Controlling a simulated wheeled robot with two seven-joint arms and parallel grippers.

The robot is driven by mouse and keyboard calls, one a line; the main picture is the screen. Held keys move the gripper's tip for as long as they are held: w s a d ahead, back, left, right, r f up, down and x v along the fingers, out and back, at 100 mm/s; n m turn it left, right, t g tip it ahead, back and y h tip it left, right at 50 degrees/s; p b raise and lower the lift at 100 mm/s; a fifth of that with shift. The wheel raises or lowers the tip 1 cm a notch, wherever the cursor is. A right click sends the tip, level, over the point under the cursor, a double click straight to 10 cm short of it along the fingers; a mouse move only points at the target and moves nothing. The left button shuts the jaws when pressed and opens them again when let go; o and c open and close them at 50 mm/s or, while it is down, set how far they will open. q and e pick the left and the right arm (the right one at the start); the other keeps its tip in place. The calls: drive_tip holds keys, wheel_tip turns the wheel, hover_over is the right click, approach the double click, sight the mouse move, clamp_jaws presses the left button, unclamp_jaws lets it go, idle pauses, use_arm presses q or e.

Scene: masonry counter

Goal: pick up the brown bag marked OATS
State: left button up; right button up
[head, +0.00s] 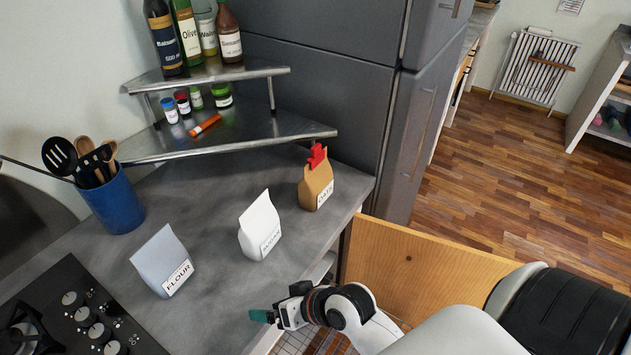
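The brown bag marked OATS (314,187) stands upright near the counter's right edge, with a red clip (317,156) on its top. A white bag (258,225) with a label too small to read surely stands to its left and nearer. A grey bag marked FLOUR (160,262) stands further left. My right gripper (259,316) has teal fingertips and is at the counter's front edge, well below the brown bag in the picture and apart from all the bags. Its finger gap is not clear from this angle. My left gripper is not in view.
A two-level metal corner shelf (225,141) holds bottles, small jars and an orange tube. A blue utensil pot (116,204) and a black stove (75,310) are on the left. A grey fridge (330,90) rises behind the brown bag. The grey counter between the bags is clear.

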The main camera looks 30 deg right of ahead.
drive_tip(key=w+a+r+m+t+y, duration=0.25)
drive_tip(key=w+r+m+t, duration=0.25)
drive_tip(key=w+r, duration=0.45)
drive_tip(key=w+d+r+m+t+h, duration=0.3)
drive_tip(key=d+r+m+t, duration=0.15)
drive_tip(key=r+m, duration=0.2)
drive_tip(key=w+d+r+m+t+h, duration=0.2)
drive_tip(key=d+r+m+t+h, duration=0.15)
drive_tip(key=d+r+m, duration=0.35)
drive_tip(key=m+g+h, duration=1.1)
drive_tip(key=m, duration=1.4)
hover_over(311, 193)
drive_tip(key=s+a, duration=0.3)
wheel_tip(311, 193, down, 12)
drive_tip(key=f+b, duration=0.7)
drive_tip(key=f, duration=0.1)
drive_tip(key=shift+w+d, duration=0.3)
drive_tip(key=shift+w, duration=0.05)
drive_tip(key=b+x, duration=0.3)
drive_tip(key=x, duration=0.2)
drive_tip(key=shift+w+d+f, duration=0.25)
drive_tip(key=shift+w+d, duration=0.35)
